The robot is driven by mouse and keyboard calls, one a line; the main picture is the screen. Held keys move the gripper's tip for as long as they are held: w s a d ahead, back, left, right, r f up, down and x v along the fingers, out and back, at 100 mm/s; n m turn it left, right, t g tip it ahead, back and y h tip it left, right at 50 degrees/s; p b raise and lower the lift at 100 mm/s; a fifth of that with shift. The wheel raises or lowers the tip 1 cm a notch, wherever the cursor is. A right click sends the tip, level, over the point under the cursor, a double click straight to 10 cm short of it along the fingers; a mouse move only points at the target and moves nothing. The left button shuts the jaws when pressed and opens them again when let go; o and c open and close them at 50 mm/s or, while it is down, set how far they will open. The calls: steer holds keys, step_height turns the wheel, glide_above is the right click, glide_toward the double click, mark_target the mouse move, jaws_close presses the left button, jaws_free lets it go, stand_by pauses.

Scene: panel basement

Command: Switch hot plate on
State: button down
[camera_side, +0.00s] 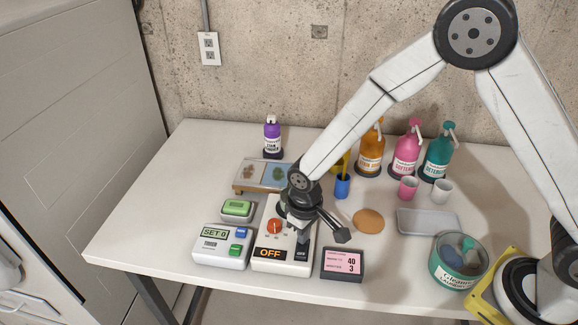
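A white control box (268,252) stands near the front edge of the table, left of centre. It has a red knob (274,227) on top and a black display reading "OFF" (270,253). A second small dark element (302,256) sits at its front right. I take this box for the hot plate, though no such label is readable. My gripper (322,238) is over the box's right side, with its dark fingers spread and nothing visible between them. One finger is close to the box's right part; whether it touches I cannot tell. My gripper hides the box's back right.
A timer reading "SET 0" (222,246) and a green-topped block (237,210) stand left. A pink display (342,264) stands right. Behind are a sample board (262,176), a blue cup (343,187) and bottles (405,160).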

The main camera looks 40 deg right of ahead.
steer(key=shift+r, duration=3.45)
steer(key=s+d+r+m+t, duration=0.1)
steer(key=s+d+r, duration=0.1)
steer(key=s+d, duration=0.3)
steer(key=s+d+r+m+t, duration=0.1)
steer(key=s+d, duration=0.4)
steer(key=d, duration=0.5)
steer(key=shift+s+d+r+m+t, duration=0.35)
steer(key=shift+r+m, duration=0.15)
steer(key=shift+r, duration=0.25)
